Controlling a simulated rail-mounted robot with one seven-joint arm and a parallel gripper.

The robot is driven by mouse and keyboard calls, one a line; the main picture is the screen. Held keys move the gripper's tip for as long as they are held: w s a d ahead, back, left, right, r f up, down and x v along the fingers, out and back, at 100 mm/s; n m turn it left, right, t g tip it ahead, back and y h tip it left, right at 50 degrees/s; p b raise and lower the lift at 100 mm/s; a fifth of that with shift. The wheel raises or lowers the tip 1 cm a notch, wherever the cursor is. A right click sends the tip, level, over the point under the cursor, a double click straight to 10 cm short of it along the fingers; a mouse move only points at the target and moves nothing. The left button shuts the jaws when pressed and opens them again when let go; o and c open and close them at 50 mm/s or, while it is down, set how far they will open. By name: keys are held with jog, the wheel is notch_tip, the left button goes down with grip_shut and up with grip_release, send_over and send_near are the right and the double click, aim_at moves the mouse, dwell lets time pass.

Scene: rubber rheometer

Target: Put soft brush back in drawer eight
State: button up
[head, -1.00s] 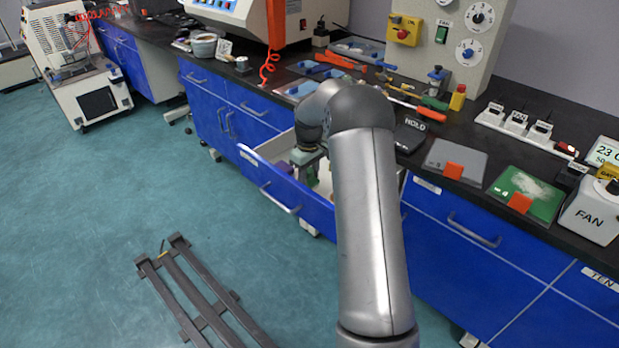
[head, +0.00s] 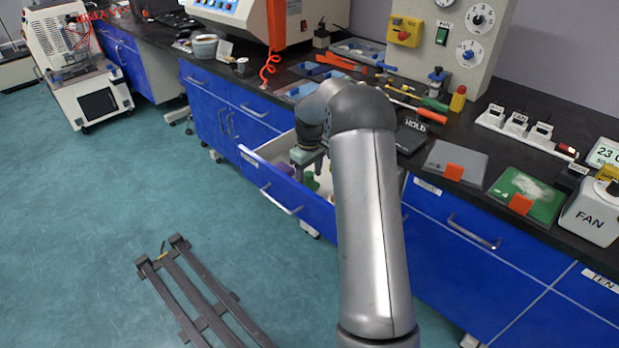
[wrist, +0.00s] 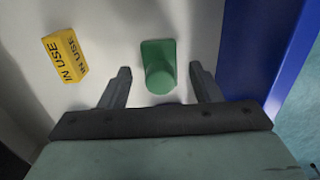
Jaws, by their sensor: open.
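The drawer (head: 262,176) under the counter is pulled open; its front label is too small to read. A green piece (wrist: 158,66), perhaps the soft brush, rests on the pale drawer floor; I cannot tell for sure. It also shows in the head view (head: 311,182), below my gripper. My gripper (wrist: 160,72) is over the drawer, open and empty, pointing down. Its two fingers stand apart on either side of the green piece in the wrist view, with gaps on both sides.
A yellow IN USE block (wrist: 65,56) and a purple item (head: 286,168) are in the drawer. The blue drawer front (wrist: 262,45) runs close along the right in the wrist view. Tools with green and orange handles (head: 434,103) lie on the black counter.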

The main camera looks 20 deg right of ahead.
aim_at(309, 174)
notch_tip(309, 174, up, 10)
jog(key=r+p, duration=0.1)
jog(key=s+a+r+m, duration=0.1)
jog(key=s+a+r, duration=0.3)
jog(key=s+a, duration=0.8)
jog(key=s+a+f+m, duration=0.1)
jog(key=s+a+f, duration=0.1)
jog(key=s, duration=1)
jog(key=s+a+f+m, duration=0.2)
jog(key=s+a, duration=0.2)
jog(key=s, duration=0.8)
jog(key=shift+s, duration=0.35)
jog(key=shift+f, duration=0.1)
